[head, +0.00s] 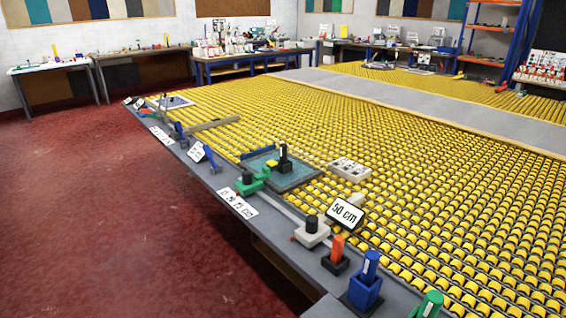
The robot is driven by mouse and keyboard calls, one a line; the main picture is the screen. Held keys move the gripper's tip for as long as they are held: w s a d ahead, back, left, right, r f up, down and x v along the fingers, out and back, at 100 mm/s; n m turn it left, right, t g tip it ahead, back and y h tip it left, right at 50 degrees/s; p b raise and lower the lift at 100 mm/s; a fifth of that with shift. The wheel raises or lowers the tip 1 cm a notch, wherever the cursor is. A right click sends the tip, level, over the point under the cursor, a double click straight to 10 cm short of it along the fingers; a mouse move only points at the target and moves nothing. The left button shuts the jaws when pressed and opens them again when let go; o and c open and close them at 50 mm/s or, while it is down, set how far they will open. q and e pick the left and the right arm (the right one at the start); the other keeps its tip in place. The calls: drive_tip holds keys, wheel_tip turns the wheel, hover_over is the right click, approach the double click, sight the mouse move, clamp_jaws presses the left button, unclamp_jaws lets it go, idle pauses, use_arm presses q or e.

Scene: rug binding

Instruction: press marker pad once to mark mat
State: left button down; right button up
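A small teal-blue mat (292,181) with a grey border lies on the yellow roller table near its front edge. A dark upright block with a knob (285,158) stands on the mat. A green block with a dark knob (249,183) sits on the grey edge beside the mat, and a white block with a dark knob (312,233) stands nearer. I cannot tell which of these is the marker pad. Any mark on the mat is too small to tell. Neither of my grippers is in the head view.
A "50 cm" sign (346,213), an orange-handled tool (336,254), a blue holder (366,285) and a green item (430,304) line the near grey edge. A white block with dark dots (349,168) lies on the rollers (440,180). The red floor (100,210) at left is clear.

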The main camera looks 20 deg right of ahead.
drive_tip(key=shift+c, duration=0.4)
clamp_jaws()
idle(1.5)
